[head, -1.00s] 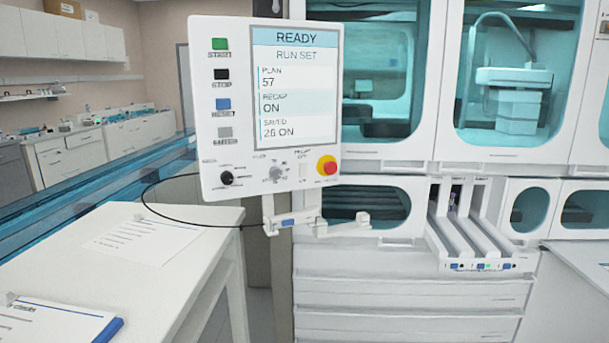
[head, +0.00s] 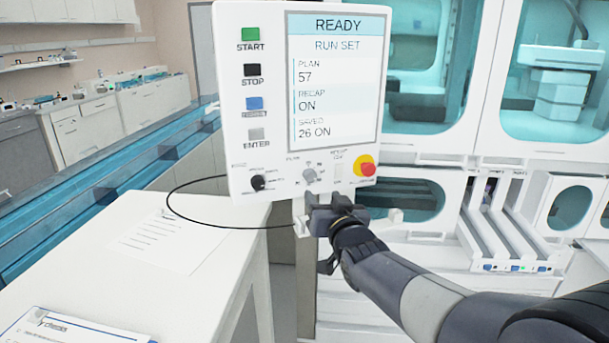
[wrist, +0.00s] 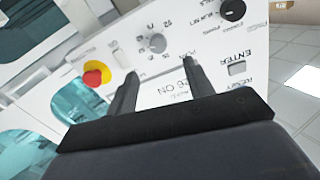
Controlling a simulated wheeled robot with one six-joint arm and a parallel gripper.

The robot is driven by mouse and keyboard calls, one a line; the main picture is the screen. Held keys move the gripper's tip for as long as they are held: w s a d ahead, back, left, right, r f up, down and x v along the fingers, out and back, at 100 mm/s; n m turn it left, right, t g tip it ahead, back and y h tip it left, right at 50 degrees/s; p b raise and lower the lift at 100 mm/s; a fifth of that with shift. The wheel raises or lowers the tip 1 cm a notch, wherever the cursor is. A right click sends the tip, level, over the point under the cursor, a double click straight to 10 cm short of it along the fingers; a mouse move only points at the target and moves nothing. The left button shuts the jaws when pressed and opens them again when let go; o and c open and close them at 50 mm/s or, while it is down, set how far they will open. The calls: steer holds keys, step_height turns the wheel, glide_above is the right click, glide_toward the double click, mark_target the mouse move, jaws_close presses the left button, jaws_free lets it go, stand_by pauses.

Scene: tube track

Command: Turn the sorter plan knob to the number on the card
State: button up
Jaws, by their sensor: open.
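The control panel (head: 232,120) shows READY, RUN SET, PLAN 57, RECAP ON and SAVED 26 ON on its screen (head: 332,85). A grey knob (head: 309,175) sits low at its middle and a black knob (head: 258,182) at its lower left; their labels are too small to read. In the wrist view the grey knob (wrist: 157,43) lies beyond and between my fingertips, and the black knob (wrist: 232,10) at the upper right. My gripper (wrist: 155,72) is open and empty, in front of the panel. In the head view my gripper (head: 335,205) is just below the grey knob. A printed sheet (head: 168,243) lies on the white table; its text is unreadable.
A red emergency button (head: 365,166) sits right of the grey knob. START, STOP and other buttons line the panel's left side. A black cable (head: 190,183) loops left of the panel. A clipboard (head: 75,328) lies on the white table (head: 225,220). Glass-fronted machines stand behind.

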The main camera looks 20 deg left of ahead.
mark_target(311, 178)
steer(key=p+x, duration=0.2)
steer(key=x, duration=0.8)
steer(key=shift+w+d+f+p, duration=0.1)
steer(key=shift+p, duration=0.2)
steer(key=shift+c, duration=0.4)
steer(key=c, duration=0.9)
